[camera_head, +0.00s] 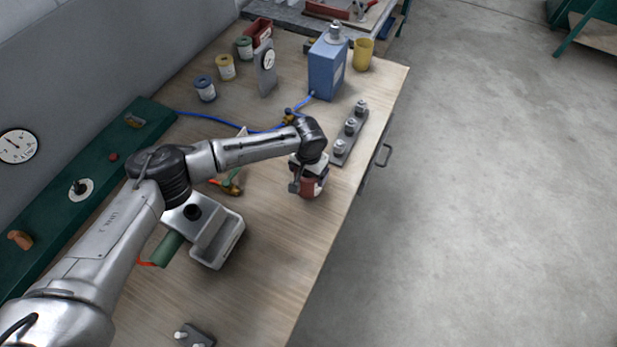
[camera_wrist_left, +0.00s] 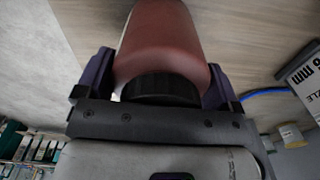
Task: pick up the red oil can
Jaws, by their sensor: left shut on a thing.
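The red oil can (camera_head: 313,186) is at the right edge of the wooden table in the head view, below my left wrist. My left gripper (camera_head: 309,170) is over it, and its fingers are partly hidden by the wrist. In the left wrist view the red can (camera_wrist_left: 165,45) with its black cap (camera_wrist_left: 160,88) sits between the two dark fingers of my left gripper (camera_wrist_left: 157,82). The fingers are shut on the can's sides. I cannot tell whether the can still touches the table. My right gripper is not in view.
A grey bar with several metal fittings (camera_head: 350,130) lies just beyond the can. A blue box (camera_head: 328,68), a yellow cup (camera_head: 362,54) and a dial gauge (camera_head: 266,68) stand farther back. A grey-white holder (camera_head: 226,240) is to the left. Open floor (camera_head: 480,200) lies right of the table.

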